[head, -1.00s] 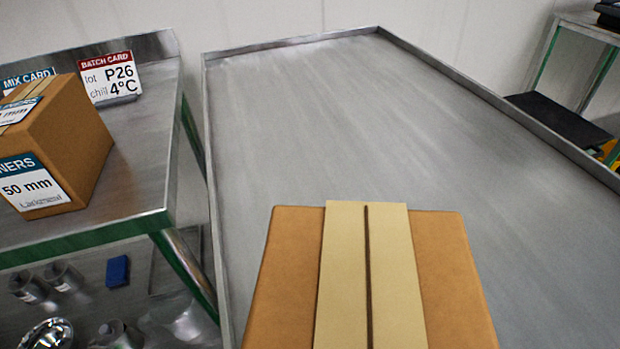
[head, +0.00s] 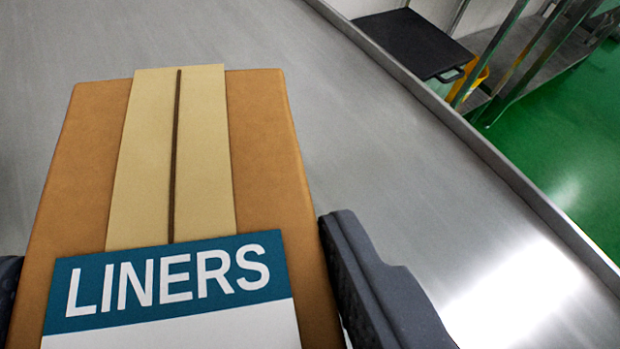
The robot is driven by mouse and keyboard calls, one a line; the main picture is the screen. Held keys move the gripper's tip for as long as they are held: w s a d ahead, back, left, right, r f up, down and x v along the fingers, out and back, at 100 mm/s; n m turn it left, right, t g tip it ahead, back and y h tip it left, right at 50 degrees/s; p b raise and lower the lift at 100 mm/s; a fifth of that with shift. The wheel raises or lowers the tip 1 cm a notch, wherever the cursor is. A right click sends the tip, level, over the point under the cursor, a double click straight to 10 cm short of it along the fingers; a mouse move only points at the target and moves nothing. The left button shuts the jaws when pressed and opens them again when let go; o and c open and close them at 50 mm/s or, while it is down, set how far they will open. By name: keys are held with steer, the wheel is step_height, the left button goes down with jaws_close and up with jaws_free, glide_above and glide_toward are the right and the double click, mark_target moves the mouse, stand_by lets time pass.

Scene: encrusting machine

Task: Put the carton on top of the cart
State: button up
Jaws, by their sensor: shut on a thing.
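The carton (head: 265,130) is a brown box with a tan tape strip on top and a teal and white LINERS label on its near side. It fills the left and middle of the head view. My gripper (head: 175,245) is shut on it, with a dark finger at each side; the left finger is mostly cut off. A black flat top with a handle (head: 415,42) shows at the upper right, beyond the steel table's rim. It may be the cart, but I cannot tell for sure. The carton's underside is hidden.
A wide bare steel table (head: 380,210) with a raised rim (head: 480,140) lies below and around the carton. Beyond the rim are steel legs and a shelf (head: 530,60), a yellow object (head: 468,80) and open green floor (head: 560,150).

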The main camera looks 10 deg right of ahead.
steer(key=shift+w+d+f, duration=0.2)
steer(key=shift+w+d, duration=0.4)
steer(key=shift+w, duration=0.3)
steer(key=shift+a+f+b, duration=0.1)
steer(key=shift+f+b, duration=0.2)
steer(key=shift+f, duration=1.45)
steer(key=o, duration=1.5)
steer(key=shift+o, duration=0.2)
steer(key=v, duration=1.2)
steer(key=shift+p, duration=0.35)
